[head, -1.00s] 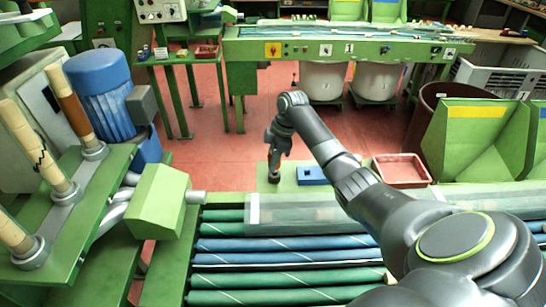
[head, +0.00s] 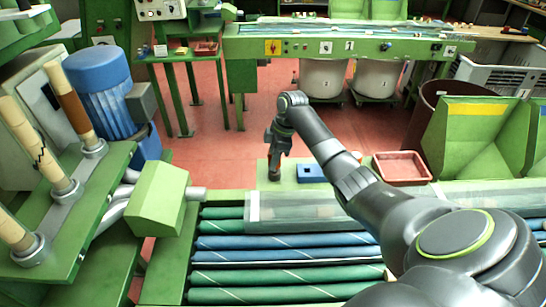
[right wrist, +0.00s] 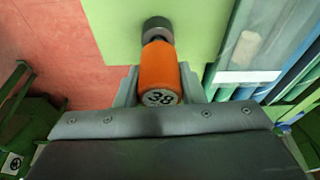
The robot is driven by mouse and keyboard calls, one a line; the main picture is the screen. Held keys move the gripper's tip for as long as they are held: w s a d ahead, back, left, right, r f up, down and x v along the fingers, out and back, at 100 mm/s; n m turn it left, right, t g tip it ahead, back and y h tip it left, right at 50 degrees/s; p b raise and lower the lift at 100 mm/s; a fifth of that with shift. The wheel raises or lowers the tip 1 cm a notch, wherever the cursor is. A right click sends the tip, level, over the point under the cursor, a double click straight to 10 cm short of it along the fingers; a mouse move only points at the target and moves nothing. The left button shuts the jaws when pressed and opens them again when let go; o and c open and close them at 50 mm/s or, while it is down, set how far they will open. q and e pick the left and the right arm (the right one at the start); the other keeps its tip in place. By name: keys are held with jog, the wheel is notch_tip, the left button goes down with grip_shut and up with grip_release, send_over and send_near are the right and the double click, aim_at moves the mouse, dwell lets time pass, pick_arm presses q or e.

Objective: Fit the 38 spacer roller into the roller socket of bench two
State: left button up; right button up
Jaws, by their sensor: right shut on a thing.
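My right gripper (head: 275,172) points down at the near bench's light green ledge. In the right wrist view it (right wrist: 160,88) is shut on the orange 38 spacer roller (right wrist: 158,70), whose number end faces the camera. A short dark grey round piece (right wrist: 157,28), which looks like the roller socket, stands on the ledge at the roller's far end. The roller's end is at or very close to it; I cannot tell how far in it is. In the head view the roller is mostly hidden by the gripper. My left gripper is not in view.
A blue block (head: 311,173) lies on the ledge right of the gripper, with a red tray (head: 402,167) further right. A clear cover (head: 310,212) lies over green and blue rollers (head: 290,242). A blue motor (head: 100,85) stands left. Red floor lies beyond the ledge.

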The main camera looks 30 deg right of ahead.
jog(key=shift+f+b, duration=0.45)
jog(key=shift+f, duration=0.5)
dwell(0.5)
jog(key=o, duration=1.1)
jog(key=shift+v, duration=8.75)
jog(key=shift+w, duration=0.1)
